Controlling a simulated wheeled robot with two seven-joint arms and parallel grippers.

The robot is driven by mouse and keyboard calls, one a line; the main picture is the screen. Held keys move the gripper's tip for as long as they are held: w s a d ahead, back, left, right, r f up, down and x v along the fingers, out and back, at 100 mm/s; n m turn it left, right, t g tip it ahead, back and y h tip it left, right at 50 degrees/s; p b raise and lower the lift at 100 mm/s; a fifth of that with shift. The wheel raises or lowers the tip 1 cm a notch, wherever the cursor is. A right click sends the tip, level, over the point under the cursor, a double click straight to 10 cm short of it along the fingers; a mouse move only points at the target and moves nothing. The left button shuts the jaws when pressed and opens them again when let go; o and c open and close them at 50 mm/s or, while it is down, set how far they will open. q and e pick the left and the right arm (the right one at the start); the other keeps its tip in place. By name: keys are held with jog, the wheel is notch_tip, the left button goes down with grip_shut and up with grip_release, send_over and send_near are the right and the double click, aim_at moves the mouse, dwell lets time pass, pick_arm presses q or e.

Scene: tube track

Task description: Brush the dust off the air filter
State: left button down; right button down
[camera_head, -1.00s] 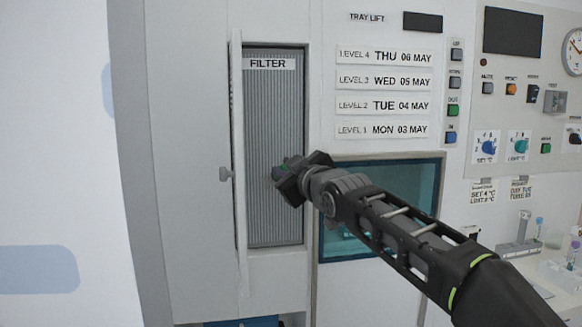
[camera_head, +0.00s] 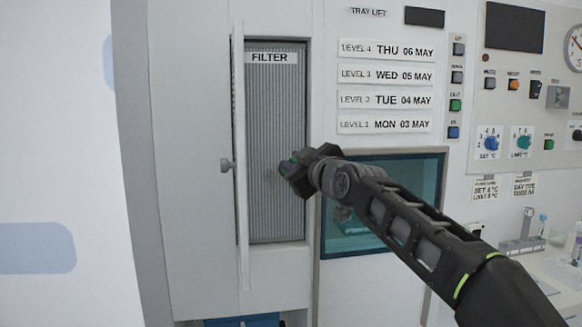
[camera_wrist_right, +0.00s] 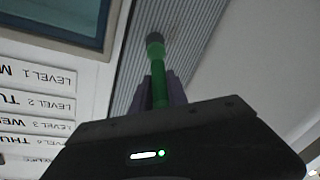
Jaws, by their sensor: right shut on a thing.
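The grey ribbed air filter (camera_head: 272,110) stands upright in a narrow wall cabinet, behind an open door (camera_head: 238,130), under a FILTER label. My right gripper (camera_head: 288,170) is in front of the filter's right edge, a little below mid-height. In the right wrist view it is shut on a green-handled brush (camera_wrist_right: 159,85). A faint smudge shows left of the gripper in the head view; dust is not clear. My left gripper is out of view.
The open door with its knob (camera_head: 227,165) sticks out along the filter's left side. A dark teal window (camera_head: 345,235) is behind my right arm. Level labels (camera_head: 386,100) and a control panel (camera_head: 515,110) are to the right. A blue thing (camera_head: 245,321) is low under the cabinet.

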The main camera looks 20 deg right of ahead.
jog(key=shift+d, duration=0.15)
jog(key=shift+s+d, duration=0.25)
jog(key=shift+d, duration=0.55)
jog(key=shift+a, duration=0.1)
jog(key=shift+w+a+f+p, duration=0.2)
jog(key=shift+a+f+p, duration=0.1)
jog(key=shift+a+f, duration=0.3)
jog(key=shift+a, duration=0.2)
jog(key=shift+w+a+f+b, duration=0.2)
jog(key=shift+a+f, duration=0.1)
jog(key=shift+a, duration=0.15)
jog(key=shift+w+a+f+b, duration=0.15)
jog(key=shift+a+f, duration=0.1)
jog(key=shift+a, duration=0.15)
jog(key=shift+s, duration=0.1)
